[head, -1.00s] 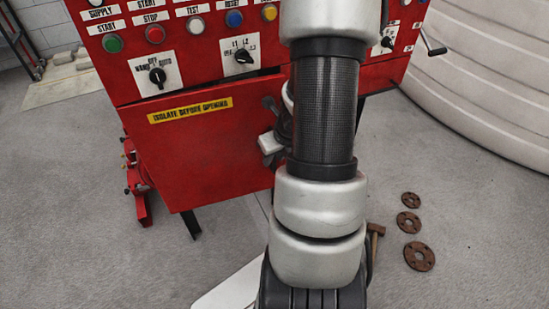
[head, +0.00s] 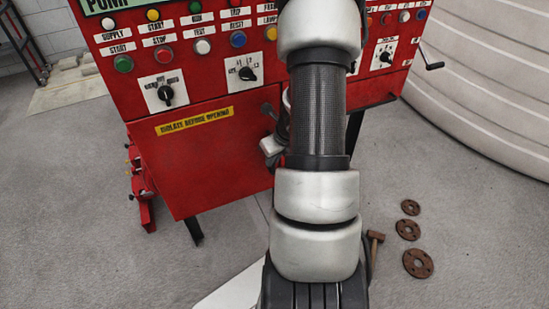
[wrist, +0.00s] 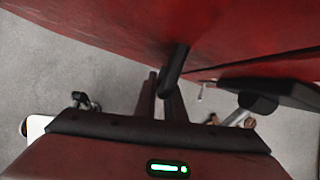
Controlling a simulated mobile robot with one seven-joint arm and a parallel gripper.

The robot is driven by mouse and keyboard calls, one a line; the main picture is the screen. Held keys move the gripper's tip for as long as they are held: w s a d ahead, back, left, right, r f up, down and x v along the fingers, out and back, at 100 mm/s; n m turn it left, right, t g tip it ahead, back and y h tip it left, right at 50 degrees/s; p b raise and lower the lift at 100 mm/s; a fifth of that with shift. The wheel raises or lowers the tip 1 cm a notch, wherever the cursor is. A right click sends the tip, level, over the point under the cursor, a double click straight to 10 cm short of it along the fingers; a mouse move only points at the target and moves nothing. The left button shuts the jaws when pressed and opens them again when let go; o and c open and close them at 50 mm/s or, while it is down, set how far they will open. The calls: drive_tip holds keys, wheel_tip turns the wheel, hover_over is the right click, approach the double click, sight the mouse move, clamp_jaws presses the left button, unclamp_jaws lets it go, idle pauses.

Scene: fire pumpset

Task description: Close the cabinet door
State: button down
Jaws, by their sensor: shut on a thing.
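The cabinet door (head: 215,160) is the red lower panel with a yellow "ISOLATE BEFORE OPENING" label (head: 195,121). Its top edge looks close to the cabinet front (head: 200,55), but I cannot tell whether it is flush. The dark door handle (head: 267,109) is at the door's right, partly hidden by my arm. In the wrist view, my gripper (wrist: 160,92) is shut on the dark handle bar (wrist: 173,70), just in front of the red door surface (wrist: 170,28). In the head view, my arm hides most of the gripper.
The cabinet front carries several buttons and rotary switches, with a crank (head: 432,64) at its right. A large white ribbed tank (head: 485,75) stands at the right. Several rusty flanges (head: 418,263) and a hammer (head: 375,238) lie on the grey floor. Floor left of the cabinet is mostly clear.

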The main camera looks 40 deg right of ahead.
drive_tip(key=shift+w+d+r, duration=0.1)
drive_tip(key=shift+w+r, duration=0.05)
drive_tip(key=shift+w, duration=0.2)
drive_tip(key=c, duration=1.8)
unclamp_jaws()
drive_tip(key=shift+w, duration=0.1)
drive_tip(key=shift+c, duration=0.2)
drive_tip(key=p+v, duration=0.7)
drive_tip(key=v, duration=1)
drive_tip(key=shift+s+p, duration=0.25)
drive_tip(key=shift+p, duration=0.15)
